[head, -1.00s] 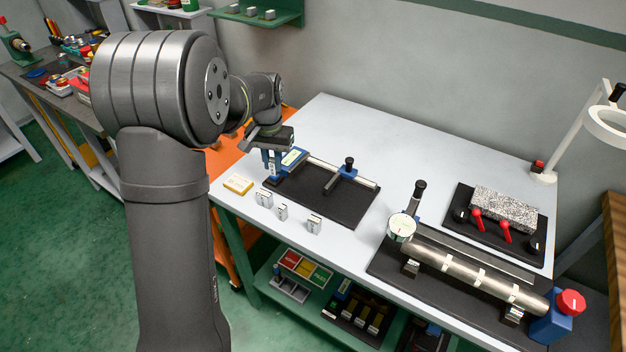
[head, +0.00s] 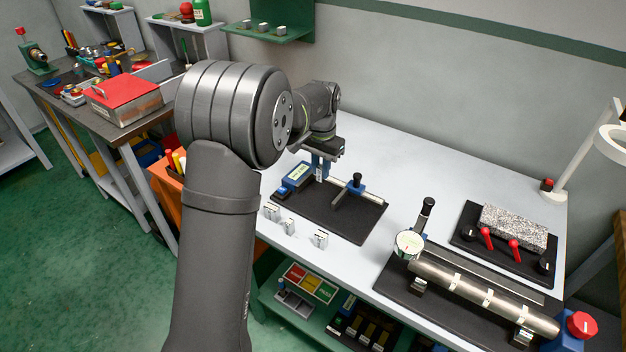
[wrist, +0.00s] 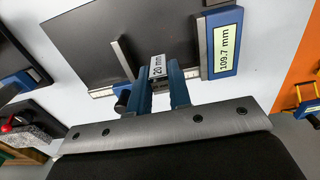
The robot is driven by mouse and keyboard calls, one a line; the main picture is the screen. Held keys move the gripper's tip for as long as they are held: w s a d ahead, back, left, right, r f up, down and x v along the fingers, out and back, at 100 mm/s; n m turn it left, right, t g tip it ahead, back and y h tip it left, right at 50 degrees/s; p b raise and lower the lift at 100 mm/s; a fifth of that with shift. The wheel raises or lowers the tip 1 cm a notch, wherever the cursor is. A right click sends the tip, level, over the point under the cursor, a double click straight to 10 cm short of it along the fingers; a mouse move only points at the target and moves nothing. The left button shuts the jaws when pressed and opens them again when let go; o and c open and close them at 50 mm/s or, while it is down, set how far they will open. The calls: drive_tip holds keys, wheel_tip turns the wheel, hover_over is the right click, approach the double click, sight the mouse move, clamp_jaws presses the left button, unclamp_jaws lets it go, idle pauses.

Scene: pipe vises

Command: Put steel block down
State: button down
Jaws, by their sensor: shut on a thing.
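My gripper (head: 319,168) has blue fingers shut on a small steel block (head: 319,174). In the wrist view the block, labelled 20 mm (wrist: 157,67), shows between the blue fingertips (wrist: 158,88). The gripper is over the far left part of the black measuring mat (head: 330,218), just right of the blue readout (head: 297,174). In the wrist view the readout (wrist: 222,50) shows 109.7 mm. Whether the block touches anything beneath it is unclear. Three similar blocks stand on the table in front of the mat: left (head: 272,212), middle (head: 289,226) and right (head: 320,239).
A sliding jaw with a black knob (head: 356,178) rises from the mat. To its right lie a dial gauge (head: 408,244) and long steel pipe (head: 480,291). A granite block (head: 514,226) sits farther back. The white table (head: 420,165) is clear behind the mat.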

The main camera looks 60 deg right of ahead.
drive_tip(key=w+f, duration=0.2)
drive_tip(key=w, duration=0.1)
drive_tip(key=shift+d, duration=0.2)
drive_tip(key=shift+f, duration=1.9)
drive_tip(key=shift+f, duration=0.1)
drive_tip(key=c, duration=1.6)
unclamp_jaws()
drive_tip(key=shift+f, duration=0.1)
wheel_tip(320, 180, up, 12)
drive_tip(key=shift+r, duration=0.2)
drive_tip(key=shift+f, duration=0.1)
